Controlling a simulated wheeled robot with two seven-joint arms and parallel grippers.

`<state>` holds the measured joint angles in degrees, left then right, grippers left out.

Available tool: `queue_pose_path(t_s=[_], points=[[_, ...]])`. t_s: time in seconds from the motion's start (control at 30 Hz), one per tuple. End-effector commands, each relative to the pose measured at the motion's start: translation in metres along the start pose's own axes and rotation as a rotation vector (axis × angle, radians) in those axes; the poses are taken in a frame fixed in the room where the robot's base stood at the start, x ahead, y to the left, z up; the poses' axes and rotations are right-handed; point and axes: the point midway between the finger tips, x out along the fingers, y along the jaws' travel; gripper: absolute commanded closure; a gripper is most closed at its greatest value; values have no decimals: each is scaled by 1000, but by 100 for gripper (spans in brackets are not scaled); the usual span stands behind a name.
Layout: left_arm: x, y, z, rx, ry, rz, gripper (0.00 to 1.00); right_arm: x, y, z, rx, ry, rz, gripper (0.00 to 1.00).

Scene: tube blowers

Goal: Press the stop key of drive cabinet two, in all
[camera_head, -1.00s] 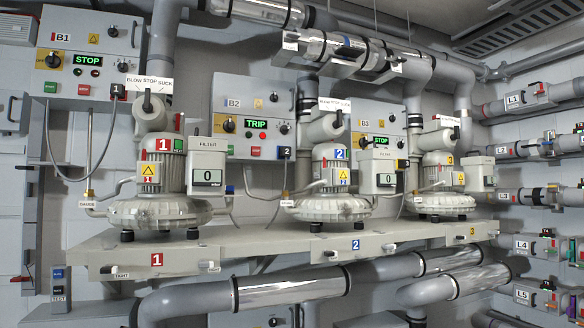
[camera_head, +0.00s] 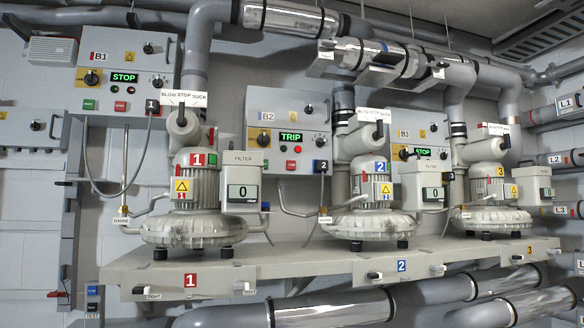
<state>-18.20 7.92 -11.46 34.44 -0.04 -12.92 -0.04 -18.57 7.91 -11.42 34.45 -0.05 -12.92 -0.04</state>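Drive cabinet two (camera_head: 267,103), marked B2, hangs on the wall behind blowers 1 and 2. Its green display (camera_head: 291,137) reads TRIP, and a red lamp (camera_head: 298,149) is lit below it. The red stop key (camera_head: 291,165) shows low on its front, left of the black plug marked 2 (camera_head: 321,166). A yellow-backed rotary switch (camera_head: 264,138) is at the left. Neither of my grippers is in view.
The bench (camera_head: 300,269) carries blower 1 (camera_head: 194,228), blower 2 (camera_head: 372,222) and blower 3 (camera_head: 490,215) in front of the cabinets. Cabinets B1 (camera_head: 130,55) and B3 (camera_head: 408,118) both read STOP. Large pipes (camera_head: 330,306) run below the bench.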

Motion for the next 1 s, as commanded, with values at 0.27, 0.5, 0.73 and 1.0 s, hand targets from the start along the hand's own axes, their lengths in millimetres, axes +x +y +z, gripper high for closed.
queue_pose_path(t_s=[0.27,0.5,0.73,1.0], points=[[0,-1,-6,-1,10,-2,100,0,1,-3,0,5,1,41],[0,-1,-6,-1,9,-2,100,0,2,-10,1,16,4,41],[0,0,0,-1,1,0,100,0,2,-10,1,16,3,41],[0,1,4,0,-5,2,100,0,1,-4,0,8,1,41]])
